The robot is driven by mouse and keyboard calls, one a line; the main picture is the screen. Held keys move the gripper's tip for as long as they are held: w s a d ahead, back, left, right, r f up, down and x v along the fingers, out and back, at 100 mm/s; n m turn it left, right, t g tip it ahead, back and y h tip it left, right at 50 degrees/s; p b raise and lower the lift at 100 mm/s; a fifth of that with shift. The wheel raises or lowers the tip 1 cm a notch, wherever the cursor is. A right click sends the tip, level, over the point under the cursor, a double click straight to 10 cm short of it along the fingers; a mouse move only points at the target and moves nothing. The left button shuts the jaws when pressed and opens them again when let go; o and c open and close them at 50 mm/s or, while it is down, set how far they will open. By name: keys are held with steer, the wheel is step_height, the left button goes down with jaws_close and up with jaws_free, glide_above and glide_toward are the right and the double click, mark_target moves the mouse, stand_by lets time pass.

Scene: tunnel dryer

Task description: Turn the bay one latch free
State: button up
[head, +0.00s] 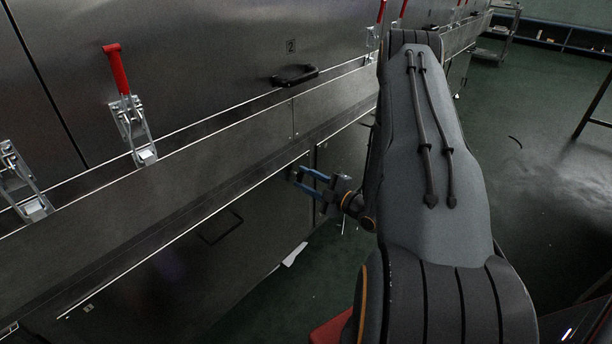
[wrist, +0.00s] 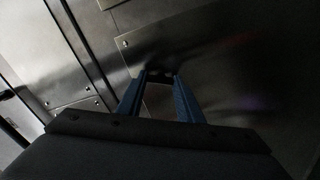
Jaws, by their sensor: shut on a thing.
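My gripper (head: 300,176) has blue fingers and reaches to the right end of a lower steel panel (head: 170,262), under the long ledge. In the wrist view my gripper (wrist: 161,80) has its fingertips against the steel face, shut on a small dark latch (wrist: 160,75). The fingers hide most of this latch, so I cannot tell how far it is turned.
Above the ledge (head: 150,190) are a toggle clamp with a red handle (head: 116,70), another clamp (head: 20,180) at the left, and a black handle (head: 295,75) below a label "2". A white scrap (head: 294,255) lies on the green floor. The floor at the right (head: 540,180) is mostly open.

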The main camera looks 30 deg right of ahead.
steer(key=n+p, duration=0.2)
steer(key=n, duration=0.3)
steer(key=shift+p, duration=0.35)
steer(key=shift+f+n, duration=0.1)
steer(key=shift+n, duration=0.2)
steer(key=o, duration=1.1)
steer(key=shift+p+v, duration=0.6)
steer(key=shift+v, duration=3.3)
